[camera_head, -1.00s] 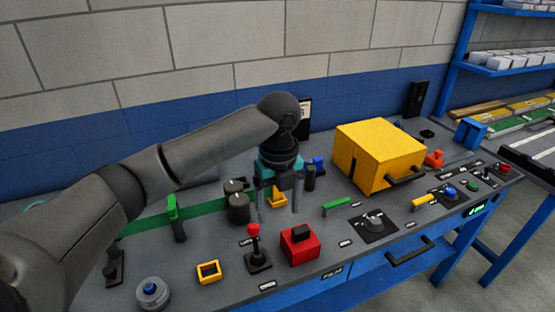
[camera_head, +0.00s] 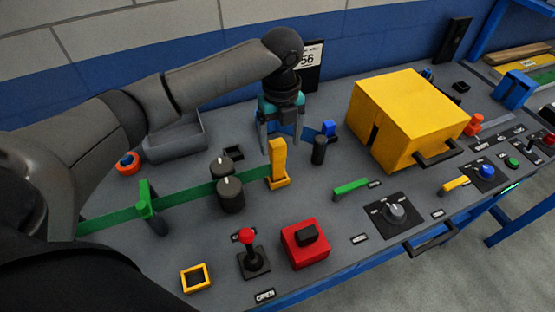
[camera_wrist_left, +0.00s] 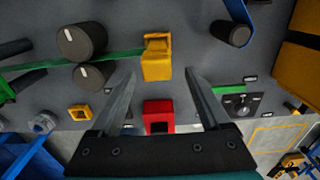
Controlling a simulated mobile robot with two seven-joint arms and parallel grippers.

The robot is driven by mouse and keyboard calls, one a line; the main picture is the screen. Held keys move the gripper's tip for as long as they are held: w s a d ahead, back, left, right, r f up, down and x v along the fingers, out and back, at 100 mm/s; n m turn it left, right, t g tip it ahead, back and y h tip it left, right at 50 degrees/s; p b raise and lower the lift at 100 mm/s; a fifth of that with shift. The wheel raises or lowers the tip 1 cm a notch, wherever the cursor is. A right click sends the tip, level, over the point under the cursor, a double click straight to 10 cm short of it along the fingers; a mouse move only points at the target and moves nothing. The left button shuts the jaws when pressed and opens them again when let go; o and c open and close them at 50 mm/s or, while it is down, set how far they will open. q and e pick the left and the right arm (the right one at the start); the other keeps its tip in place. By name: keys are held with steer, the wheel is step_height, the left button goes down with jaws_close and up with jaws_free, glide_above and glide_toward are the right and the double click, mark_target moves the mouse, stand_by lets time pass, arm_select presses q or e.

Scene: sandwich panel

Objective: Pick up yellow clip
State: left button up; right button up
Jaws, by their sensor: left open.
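The yellow clip (camera_head: 279,163) stands upright on the grey panel top at the right end of a green strip (camera_head: 195,197). In the left wrist view the yellow clip (camera_wrist_left: 157,58) is in the upper middle, just beyond and between the two fingertips. My left gripper (camera_head: 281,137) is open and empty. In the head view it shows above and behind the clip, fingers pointing down, apparently not touching it. It also shows in the left wrist view (camera_wrist_left: 160,72) with its fingers spread wide. My right gripper is not in view.
Two black knobs (camera_head: 230,194) stand left of the clip, and a black post with a blue part (camera_head: 319,150) stands to its right. A big yellow box (camera_head: 410,110) is further right. In front are a red block (camera_head: 304,245), a red-topped joystick (camera_head: 250,250) and a green bar (camera_head: 351,187).

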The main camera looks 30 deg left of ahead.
mark_target(277, 164)
arm_select(q)
step_height(277, 164, down, 4)
steer(key=shift+f, duration=0.2)
steer(key=f, duration=0.1)
steer(key=f+b, duration=0.1)
steer(key=f, duration=0.1)
steer(key=a+f, duration=0.1)
steer(key=f, duration=0.1)
steer(key=shift+w, duration=0.15)
jaws_close()
stand_by(0.5)
